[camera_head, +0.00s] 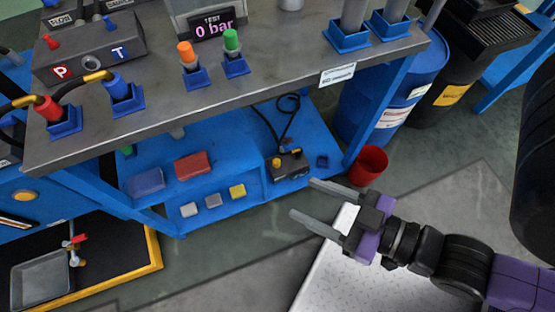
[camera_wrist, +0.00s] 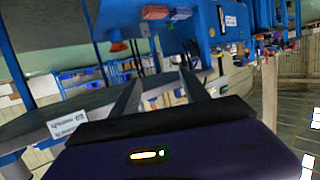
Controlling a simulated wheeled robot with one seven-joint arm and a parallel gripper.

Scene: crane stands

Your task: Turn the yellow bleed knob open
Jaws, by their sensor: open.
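A small yellow-orange knob (camera_head: 277,162) sits on a dark box (camera_head: 288,167) on the lower blue shelf, with a black cable looping up behind. Another yellow part (camera_head: 296,151) is beside it. I cannot tell for sure which is the bleed knob. My gripper (camera_head: 303,199) is open and empty, in front of the shelf and to the lower right of the box, apart from it. Its fingers also show in the wrist view (camera_wrist: 160,80), with nothing between them; I cannot make out the knob there.
The grey bench top (camera_head: 290,72) overhangs the shelf. A red bucket (camera_head: 367,166) stands near the gripper, with blue (camera_head: 415,72) and black drums behind. Red and blue boxes lie on the shelf. A yellow-edged tray (camera_head: 110,285) is at the lower left.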

